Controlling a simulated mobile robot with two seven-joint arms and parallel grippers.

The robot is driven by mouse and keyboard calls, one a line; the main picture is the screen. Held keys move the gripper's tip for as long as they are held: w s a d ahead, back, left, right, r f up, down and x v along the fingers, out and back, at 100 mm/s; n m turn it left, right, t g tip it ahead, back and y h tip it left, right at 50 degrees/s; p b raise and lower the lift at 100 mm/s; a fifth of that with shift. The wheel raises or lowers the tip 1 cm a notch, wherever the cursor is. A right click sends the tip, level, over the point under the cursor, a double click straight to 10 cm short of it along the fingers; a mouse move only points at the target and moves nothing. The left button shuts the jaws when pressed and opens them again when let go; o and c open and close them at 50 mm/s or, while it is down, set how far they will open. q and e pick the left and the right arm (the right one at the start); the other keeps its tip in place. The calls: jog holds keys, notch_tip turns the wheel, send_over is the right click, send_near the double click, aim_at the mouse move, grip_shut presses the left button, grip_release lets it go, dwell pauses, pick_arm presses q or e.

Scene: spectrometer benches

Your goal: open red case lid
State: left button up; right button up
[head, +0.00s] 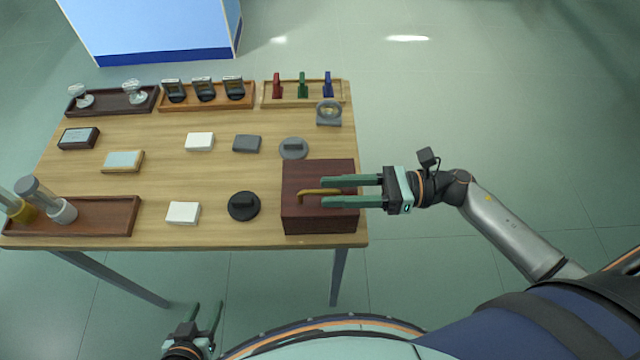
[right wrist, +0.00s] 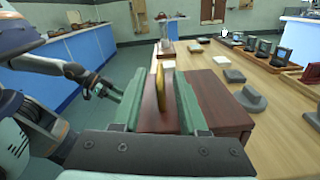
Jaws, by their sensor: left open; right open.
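The red case (head: 297,216) is a dark red-brown box with a brass handle (head: 308,192) on its lid, at the table's front right corner. The lid looks shut. My right gripper (head: 323,191) reaches in from the right over the case, open, with one finger on each side of the handle. In the right wrist view the handle (right wrist: 160,88) stands between the two green fingers, and the case (right wrist: 212,105) shows beneath. I cannot tell whether the fingers touch the handle. My left gripper (head: 207,315) is open and empty, off the table's front edge.
A black round piece (head: 243,206) and a grey round piece (head: 293,148) sit close to the case. White blocks, trays and holders cover other parts of the wooden table (head: 215,180). A dark tray with cylinders (head: 105,216) is at front left. Floor right of the table is clear.

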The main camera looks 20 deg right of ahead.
jog(key=shift+x, duration=1.55)
grip_shut()
